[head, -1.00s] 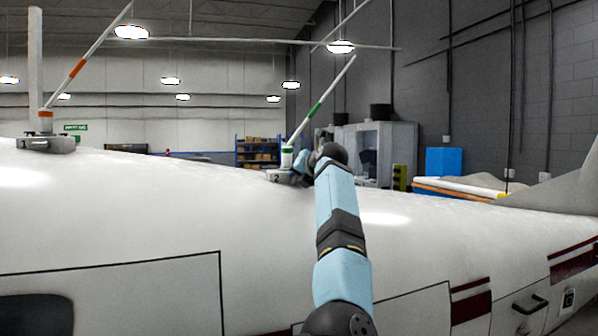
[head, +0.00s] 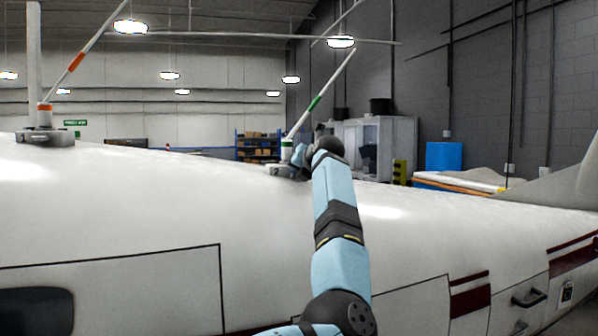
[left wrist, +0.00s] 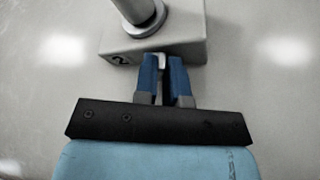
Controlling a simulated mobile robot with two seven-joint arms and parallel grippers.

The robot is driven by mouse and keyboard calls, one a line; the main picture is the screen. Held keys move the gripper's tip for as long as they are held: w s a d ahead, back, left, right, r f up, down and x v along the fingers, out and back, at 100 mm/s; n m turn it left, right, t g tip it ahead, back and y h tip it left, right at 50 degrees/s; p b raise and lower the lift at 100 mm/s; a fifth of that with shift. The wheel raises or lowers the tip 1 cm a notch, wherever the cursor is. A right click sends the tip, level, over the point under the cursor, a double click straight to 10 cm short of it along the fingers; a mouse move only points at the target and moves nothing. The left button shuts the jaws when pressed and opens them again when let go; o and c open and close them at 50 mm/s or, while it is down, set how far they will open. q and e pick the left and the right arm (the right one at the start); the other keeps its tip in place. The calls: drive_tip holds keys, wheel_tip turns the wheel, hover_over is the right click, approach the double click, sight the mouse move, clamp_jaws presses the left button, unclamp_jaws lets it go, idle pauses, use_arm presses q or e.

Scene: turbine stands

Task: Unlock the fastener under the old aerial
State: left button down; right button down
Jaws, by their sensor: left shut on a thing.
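A thin aerial with a green band (head: 315,103) leans up and right from a grey base marked 2 (head: 281,171) on the white fuselage. The base also shows in the left wrist view (left wrist: 185,38), with the aerial's round foot (left wrist: 146,20) on it. My left gripper (left wrist: 164,64) is at the near side of this base. Its blue fingers are close together on a small pale fastener (left wrist: 162,61) at the base's edge; the fingers hide most of it. In the head view my left gripper (head: 301,168) is small and partly hidden by its arm. My right gripper is out of view.
Another aerial with an orange band (head: 76,62) stands on its own base (head: 45,138) at the left. The white fuselage (head: 130,210) fills the foreground, with a dark handle (head: 528,300) low at right. Shelves (head: 258,146) and grey cabinets (head: 380,145) stand far behind.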

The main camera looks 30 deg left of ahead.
use_arm(q)
drive_tip(key=shift+s+a+n+t+h+b, duration=0.15)
drive_tip(key=shift+n+t+h+b, duration=0.5)
drive_tip(key=shift+n+b, duration=0.6)
drive_tip(key=shift+s+a+r+n+t+h+b, duration=0.1)
drive_tip(key=shift+n+t+h+b, duration=0.35)
drive_tip(key=shift+n+b, duration=0.35)
drive_tip(key=c, duration=1.2)
unclamp_jaws()
